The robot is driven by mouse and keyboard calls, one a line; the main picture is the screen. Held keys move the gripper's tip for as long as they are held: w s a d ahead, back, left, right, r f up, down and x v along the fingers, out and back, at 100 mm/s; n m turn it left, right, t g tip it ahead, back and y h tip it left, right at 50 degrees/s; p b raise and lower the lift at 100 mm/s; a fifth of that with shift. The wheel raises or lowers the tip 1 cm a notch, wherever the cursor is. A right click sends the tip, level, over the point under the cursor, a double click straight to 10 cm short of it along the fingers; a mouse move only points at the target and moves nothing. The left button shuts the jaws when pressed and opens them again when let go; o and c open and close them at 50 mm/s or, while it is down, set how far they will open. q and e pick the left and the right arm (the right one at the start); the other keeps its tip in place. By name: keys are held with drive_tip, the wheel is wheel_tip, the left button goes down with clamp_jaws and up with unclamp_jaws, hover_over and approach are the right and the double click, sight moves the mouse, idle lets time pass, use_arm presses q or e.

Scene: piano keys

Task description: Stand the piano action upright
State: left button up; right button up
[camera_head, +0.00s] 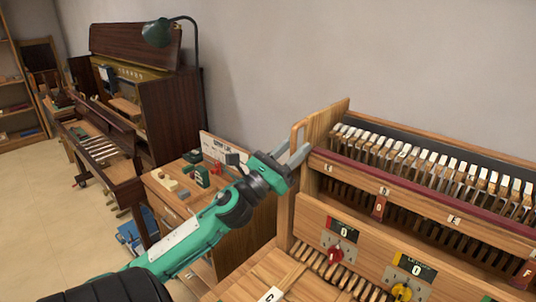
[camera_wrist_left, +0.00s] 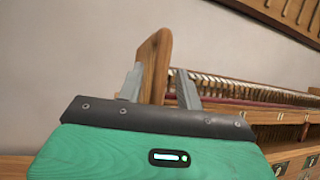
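The piano action (camera_head: 430,165) is a long wooden frame with rows of hammers and a dark red rail, above the key bed at the right of the head view. It seems to lean back; its exact tilt is hard to tell. Contact is not clear. My right gripper is not in view.
A front panel with numbered red and yellow knobs (camera_head: 335,254) sits below the action. A bench (camera_head: 165,200) with small tools stands left of it. An upright piano (camera_head: 172,110) and green lamp (camera_head: 157,32) are farther back. Open floor lies at left.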

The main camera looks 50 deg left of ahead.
use_arm(q)
drive_tip(key=d+b+v, duration=0.1)
drive_tip(key=b+v, duration=0.2)
drive_tip(key=v, duration=0.9)
drive_tip(key=shift+a+b, duration=0.4)
drive_tip(key=shift+a, duration=0.05)
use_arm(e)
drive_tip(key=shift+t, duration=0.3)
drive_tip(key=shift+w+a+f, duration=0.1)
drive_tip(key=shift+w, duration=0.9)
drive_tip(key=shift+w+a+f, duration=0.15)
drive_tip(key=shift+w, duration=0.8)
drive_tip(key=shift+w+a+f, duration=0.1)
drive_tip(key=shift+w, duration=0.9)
use_arm(q)
drive_tip(key=shift+s+f, duration=0.1)
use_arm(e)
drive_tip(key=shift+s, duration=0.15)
